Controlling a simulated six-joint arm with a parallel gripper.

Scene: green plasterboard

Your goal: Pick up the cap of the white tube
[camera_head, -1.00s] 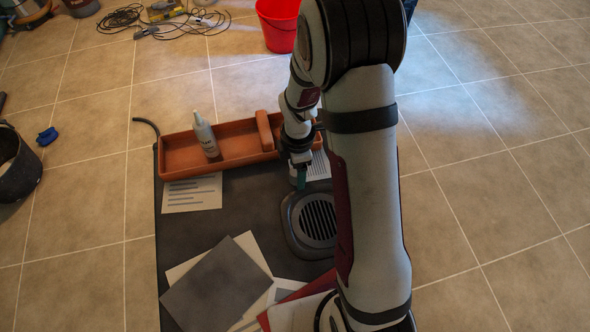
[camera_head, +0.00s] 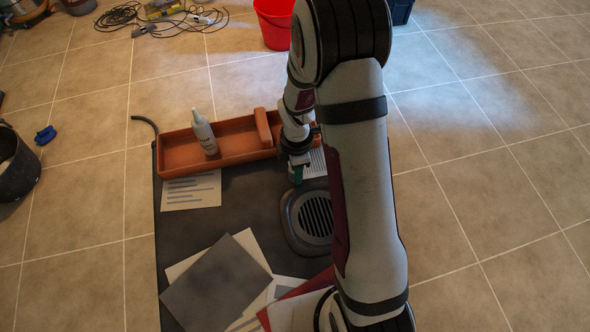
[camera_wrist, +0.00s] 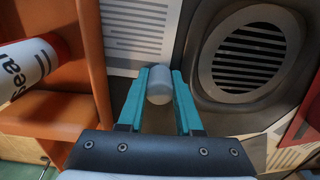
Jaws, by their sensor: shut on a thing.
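The cap (camera_wrist: 159,85) is a small pale grey-white cylinder. In the wrist view it sits between the teal fingertips of my gripper (camera_wrist: 159,84), which is shut on it. In the head view my gripper (camera_head: 297,175) is low over the dark table, between the orange tray and the round grille, and the cap cannot be made out there. The white tube (camera_head: 204,134) stands tilted in the orange tray, its narrow nozzle upward. In the wrist view the tube (camera_wrist: 30,65) shows dark lettering and a red band at the left.
The orange tray (camera_head: 180,164) with a raised block lies behind my gripper. A dark framed grille (camera_head: 290,222) is close on the right. Printed sheets (camera_head: 190,195) and a grey sheet (camera_head: 215,285) lie on the table (camera_head: 180,225). My arm hides the right side.

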